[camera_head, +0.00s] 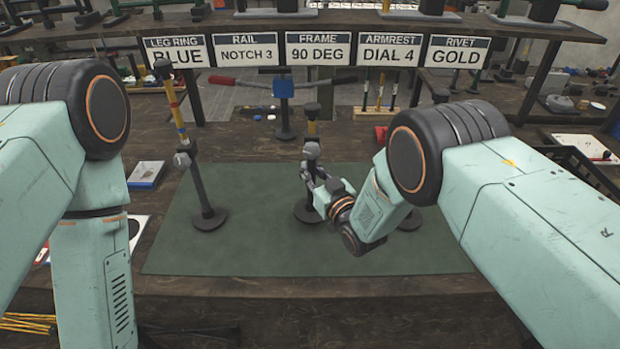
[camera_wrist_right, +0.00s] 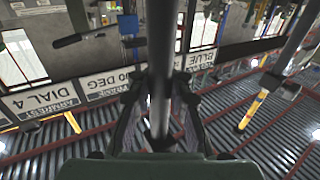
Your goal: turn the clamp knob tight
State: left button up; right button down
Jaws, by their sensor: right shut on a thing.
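A post stand (camera_head: 306,210) with a round dark base stands in the middle of the green mat, with a yellow upper tube. Its grey clamp knob (camera_head: 311,150) sits partway up the post. My right gripper (camera_head: 309,174) reaches in from the right and is shut at the clamp, just below the knob's top. The fingers hide much of the contact. My left arm shows at the left, but its gripper is out of view.
A second stand (camera_head: 200,185) with a yellow, blue and red tube stands at the mat's left. Signs such as the LEG RING sign (camera_head: 178,51) hang along the back. The green mat (camera_head: 240,250) is clear in front.

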aim_at(310, 146)
notch_tip(310, 146, up, 7)
jog(key=shift+s+r, duration=0.1)
jog(key=f, duration=0.4)
jog(key=s+f, duration=0.1)
jog(key=f, duration=0.2)
jog(key=shift+d, duration=0.1)
jog(key=shift+w+f, duration=0.15)
jog(key=shift+f, duration=0.5)
jog(key=shift+w+a+r, duration=0.15)
jog(key=shift+w+r, duration=0.05)
jog(key=shift+w, duration=0.25)
jog(key=shift+w+a+r, duration=0.15)
jog(key=shift+w+r, duration=0.05)
jog(key=shift+w, duration=0.2)
jog(key=shift+f, duration=0.8)
